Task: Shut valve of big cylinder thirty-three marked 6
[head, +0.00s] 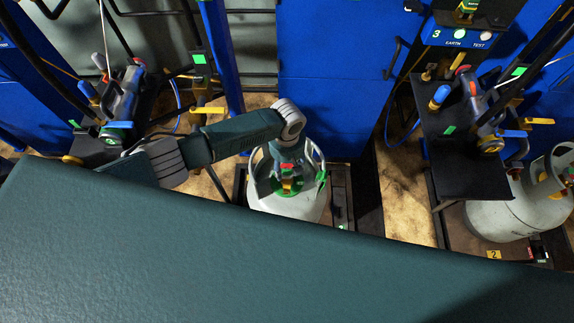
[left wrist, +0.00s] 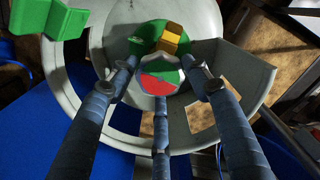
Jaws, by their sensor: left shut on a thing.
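A pale grey gas cylinder (head: 290,207) stands upright at the centre of the head view, with an open collar around its top. Its valve handwheel, red, green and white, shows in the left wrist view (left wrist: 158,86), with a yellow fitting (left wrist: 172,40) just beyond it. My left gripper (head: 287,168) reaches down into the collar from above. In the left wrist view its three dark fingers (left wrist: 162,95) are closed around the handwheel. A green piece (left wrist: 50,28) sits on the collar rim. I see no readable 6 on this cylinder. My right gripper does not show.
A blue cabinet (head: 330,90) stands close behind the central cylinder. Another tool shelf (head: 95,148) is at the left.

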